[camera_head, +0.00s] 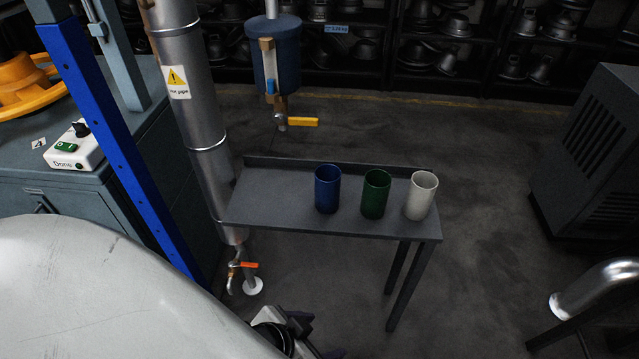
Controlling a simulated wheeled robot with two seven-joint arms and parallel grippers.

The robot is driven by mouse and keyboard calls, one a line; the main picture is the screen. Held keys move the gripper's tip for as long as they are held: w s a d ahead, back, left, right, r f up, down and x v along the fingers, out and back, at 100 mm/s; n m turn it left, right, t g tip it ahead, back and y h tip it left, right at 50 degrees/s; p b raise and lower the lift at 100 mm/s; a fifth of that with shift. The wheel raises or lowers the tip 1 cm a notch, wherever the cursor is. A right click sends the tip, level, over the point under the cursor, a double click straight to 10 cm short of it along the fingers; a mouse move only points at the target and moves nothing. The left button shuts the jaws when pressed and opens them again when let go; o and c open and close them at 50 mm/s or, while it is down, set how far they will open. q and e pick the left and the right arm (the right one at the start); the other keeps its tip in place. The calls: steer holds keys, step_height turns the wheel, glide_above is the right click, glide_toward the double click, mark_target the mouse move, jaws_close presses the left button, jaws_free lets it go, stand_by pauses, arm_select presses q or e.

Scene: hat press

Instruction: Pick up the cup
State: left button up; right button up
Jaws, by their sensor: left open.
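Three cups stand upright in a row on a narrow grey table (270,200). The blue cup (327,190) is on the left, the green cup (376,195) is in the middle and the white cup (421,196) is on the right. They stand apart from one another. My left gripper (312,335) is at the bottom edge of the picture, below and in front of the table, clear of all the cups. It is open and partly cut off by the frame. My right gripper is not in view.
A hot pipe (190,80) with a warning label rises at the table's left end. A blue tank (275,55) with a yellow-handled valve (303,122) hangs behind the table. A control box (75,148) sits on the machine at left. The table's left part is bare.

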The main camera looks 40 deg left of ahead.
arm_select(q)
steer(key=a+r+g+y, duration=0.1)
steer(key=a+r, duration=0.3)
steer(key=n+t+y+b, duration=0.1)
steer(key=n+t+y, duration=0.25)
steer(key=t, duration=0.75)
glide_toward(333, 175)
steer(key=shift+w+a+f, duration=0.1)
steer(key=shift+a+f, duration=0.05)
steer(key=shift+f, duration=0.35)
steer(key=shift+a+f, duration=0.2)
steer(key=shift+f, duration=0.3)
steer(key=shift+w+r+t+h, duration=0.25)
steer(key=shift+w+r+t, duration=0.15)
steer(key=shift+r, duration=0.1)
steer(key=w, duration=0.4)
steer(key=shift+w+a+r, duration=0.1)
steer(key=shift+w+a, duration=0.05)
steer(key=shift+w, duration=0.25)
steer(key=shift+w+a+b, duration=0.15)
steer(key=shift+w+b, duration=0.15)
steer(key=shift+w, duration=1.05)
steer(key=shift+w+a+b, duration=0.2)
steer(key=shift+w+b, duration=0.05)
steer(key=shift+w, duration=1.05)
steer(key=c, duration=1.2)
